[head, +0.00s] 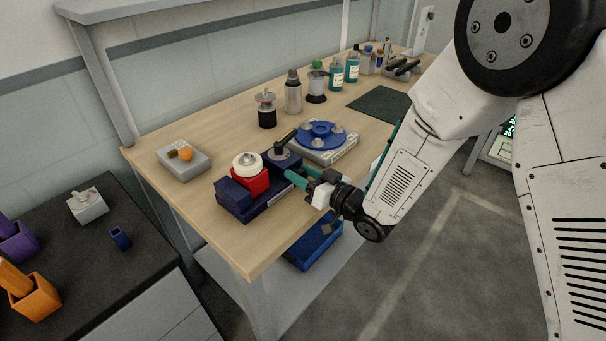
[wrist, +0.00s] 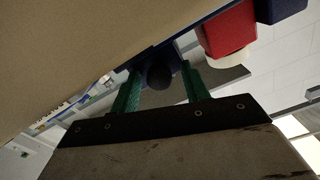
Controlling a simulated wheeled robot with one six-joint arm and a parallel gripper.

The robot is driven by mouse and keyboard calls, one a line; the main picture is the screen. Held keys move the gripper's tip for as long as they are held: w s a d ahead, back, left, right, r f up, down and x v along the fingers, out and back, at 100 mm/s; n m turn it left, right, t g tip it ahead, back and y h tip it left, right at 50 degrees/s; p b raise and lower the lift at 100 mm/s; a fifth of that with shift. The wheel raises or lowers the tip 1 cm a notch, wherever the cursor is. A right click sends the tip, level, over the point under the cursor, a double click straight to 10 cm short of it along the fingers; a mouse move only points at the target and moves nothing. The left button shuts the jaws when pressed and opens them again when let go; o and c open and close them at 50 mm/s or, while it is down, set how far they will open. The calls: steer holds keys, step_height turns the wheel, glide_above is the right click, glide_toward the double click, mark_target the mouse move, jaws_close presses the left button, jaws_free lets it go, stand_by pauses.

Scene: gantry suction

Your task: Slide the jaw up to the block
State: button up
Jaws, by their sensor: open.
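A dark blue vise-like fixture (head: 262,206) sits at the table's front edge. A red block (head: 256,184) with a white round piece (head: 247,161) on top stands on it, beside the raised blue end (head: 231,194). The sliding jaw (head: 283,162) is to the block's right; I cannot tell the exact gap. My gripper (head: 300,175) is at the jaw's front side, its green fingers open. In the wrist view, a round black knob (wrist: 160,77) sits between the open fingers (wrist: 161,68), not visibly clamped. The red block (wrist: 228,30) shows right of them.
A blue rotary disc (head: 322,132) on a light base stands just behind the jaw. A grey box with an orange ball (head: 185,154) is at left. Bottles (head: 293,95) line the back. A blue bin (head: 314,245) is on the lower shelf.

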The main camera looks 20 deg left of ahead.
jaws_close()
steer(key=s, duration=0.1)
steer(key=s+a, duration=0.1)
steer(key=s, duration=0.1)
steer(key=shift+s+a, duration=0.25)
steer(key=shift+s, duration=0.15)
jaws_free()
steer(key=v, duration=0.8)
